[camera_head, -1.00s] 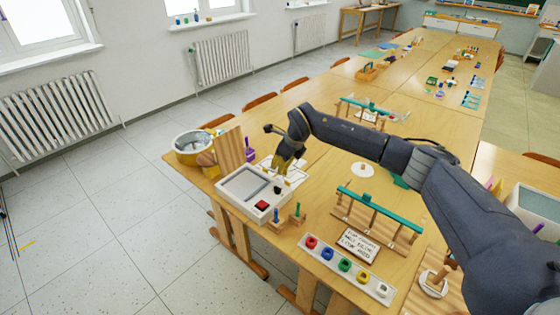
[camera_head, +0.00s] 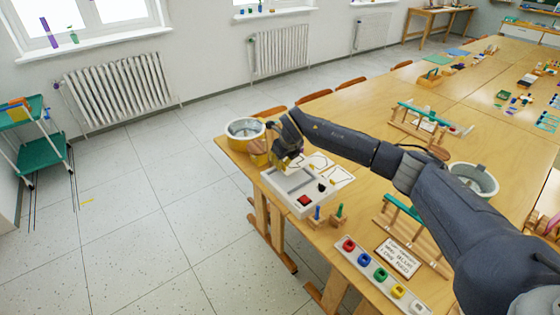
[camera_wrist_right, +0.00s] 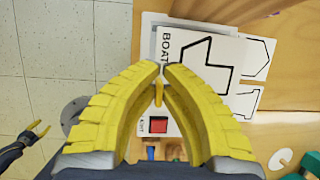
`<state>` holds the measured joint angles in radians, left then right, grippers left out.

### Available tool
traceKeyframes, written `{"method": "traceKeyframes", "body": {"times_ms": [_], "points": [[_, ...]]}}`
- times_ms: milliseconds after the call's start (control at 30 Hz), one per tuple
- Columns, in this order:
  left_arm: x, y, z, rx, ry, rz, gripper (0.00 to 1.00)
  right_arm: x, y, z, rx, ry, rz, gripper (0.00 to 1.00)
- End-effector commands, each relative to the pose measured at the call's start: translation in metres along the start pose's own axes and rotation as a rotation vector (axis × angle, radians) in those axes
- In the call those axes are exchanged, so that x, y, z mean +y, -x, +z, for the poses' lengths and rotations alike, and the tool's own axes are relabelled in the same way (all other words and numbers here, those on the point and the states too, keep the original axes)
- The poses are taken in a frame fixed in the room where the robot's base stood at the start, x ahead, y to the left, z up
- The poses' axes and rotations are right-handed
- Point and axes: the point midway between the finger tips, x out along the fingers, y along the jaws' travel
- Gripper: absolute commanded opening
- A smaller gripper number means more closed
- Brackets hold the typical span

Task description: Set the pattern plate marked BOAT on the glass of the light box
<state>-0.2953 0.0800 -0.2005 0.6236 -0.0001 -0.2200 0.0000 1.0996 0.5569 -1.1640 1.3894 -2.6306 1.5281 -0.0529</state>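The white pattern plate marked BOAT (camera_wrist_right: 222,82) shows in the right wrist view, with a black boat outline. It lies just beyond my right fingertips and overlaps the light box. My right gripper (camera_wrist_right: 164,70) has its yellow fingertips drawn almost together at the plate's lettered edge. A thin yellow piece (camera_wrist_right: 158,94) shows between them, seemingly the plate's grip. In the head view my right gripper (camera_head: 290,160) is above the far part of the light box (camera_head: 303,208). The grey glass (camera_head: 292,181) shows there, partly hidden by the gripper.
Other outlined white plates (camera_wrist_right: 257,58) lie beside the box. A red button (camera_head: 305,199) is on the box's near end. Blue and green pegs (camera_head: 338,212) stand close by. A yellow-sided round container (camera_head: 245,130) stands at the table's left corner.

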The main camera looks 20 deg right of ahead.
Motion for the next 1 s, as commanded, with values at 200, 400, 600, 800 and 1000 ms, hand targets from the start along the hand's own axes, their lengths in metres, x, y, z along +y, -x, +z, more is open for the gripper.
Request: {"method": "traceKeyframes", "body": {"times_ms": [200, 400, 600, 800, 1000], "points": [[0.001, 0.0, 0.003, -0.003, 0.0, 0.001, 0.44, 0.002, -0.018, -0.008, 0.001, 0.001, 0.001, 0.0], [0.002, 0.0, 0.006, -0.008, 0.0, 0.002, 0.44, 0.002, -0.031, -0.013, 0.001, 0.0, 0.001, 0.0], [0.002, 0.001, 0.007, -0.009, 0.0, 0.002, 0.44, 0.002, -0.031, -0.013, 0.0, 0.001, 0.0, 0.0], [0.002, 0.001, 0.007, -0.009, 0.0, 0.002, 0.44, 0.002, -0.033, -0.014, 0.0, 0.002, 0.0, 0.0], [0.002, 0.001, 0.007, -0.009, 0.001, 0.002, 0.44, 0.002, -0.033, -0.015, 0.0, 0.002, 0.0, 0.0]]}}
